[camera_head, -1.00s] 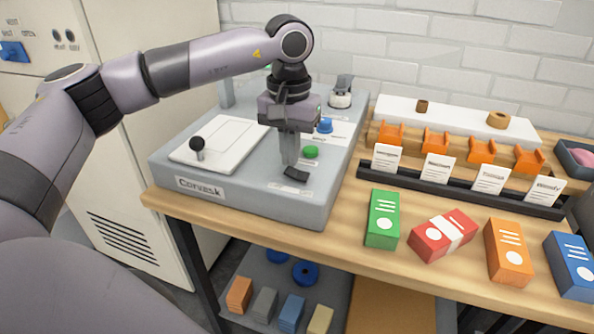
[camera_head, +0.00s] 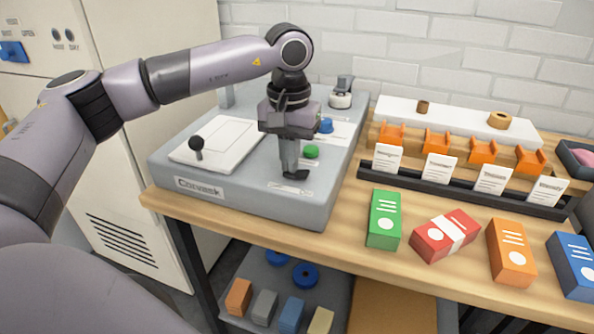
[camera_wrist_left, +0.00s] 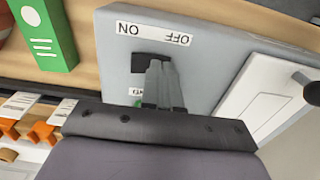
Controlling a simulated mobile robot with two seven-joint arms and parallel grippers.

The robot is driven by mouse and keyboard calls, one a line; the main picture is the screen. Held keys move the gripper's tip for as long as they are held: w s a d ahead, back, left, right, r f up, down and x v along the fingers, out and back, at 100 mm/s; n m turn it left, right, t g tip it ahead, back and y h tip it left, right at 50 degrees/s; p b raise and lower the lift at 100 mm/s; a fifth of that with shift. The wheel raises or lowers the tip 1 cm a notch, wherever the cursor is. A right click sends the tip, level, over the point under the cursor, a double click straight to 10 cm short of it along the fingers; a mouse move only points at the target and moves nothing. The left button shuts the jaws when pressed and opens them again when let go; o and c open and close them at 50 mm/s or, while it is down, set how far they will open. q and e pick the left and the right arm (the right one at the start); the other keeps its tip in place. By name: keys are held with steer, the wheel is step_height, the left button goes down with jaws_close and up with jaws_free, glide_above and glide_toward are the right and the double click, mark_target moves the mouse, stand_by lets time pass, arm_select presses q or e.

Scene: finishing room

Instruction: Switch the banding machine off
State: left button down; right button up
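The banding machine (camera_head: 240,200) is a grey box on the left of the wooden bench. Its black switch (camera_head: 300,175) sits on the top near the front right corner. In the left wrist view the switch (camera_wrist_left: 140,61) lies beside a white label (camera_wrist_left: 153,33) reading ON and OFF, upside down. My left gripper (camera_head: 289,172) points down at the switch, its fingers together with nothing seen between them. The fingertips (camera_wrist_left: 160,66) overlap the switch's OFF-side part and hide some of it; I cannot tell whether they touch. My right gripper is out of view.
Close by on the machine are a green button (camera_head: 311,152), a blue knob (camera_head: 325,126) and a black-knobbed lever (camera_head: 196,144) on a white plate. Green (camera_head: 383,219), red (camera_head: 445,236), orange (camera_head: 510,252) and blue (camera_head: 572,265) boxes lie to the right.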

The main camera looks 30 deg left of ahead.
arm_select(q)
step_height(320, 180, up, 7)
steer(key=p, duration=0.5)
steer(key=shift+p, duration=0.35)
stand_by(0.5)
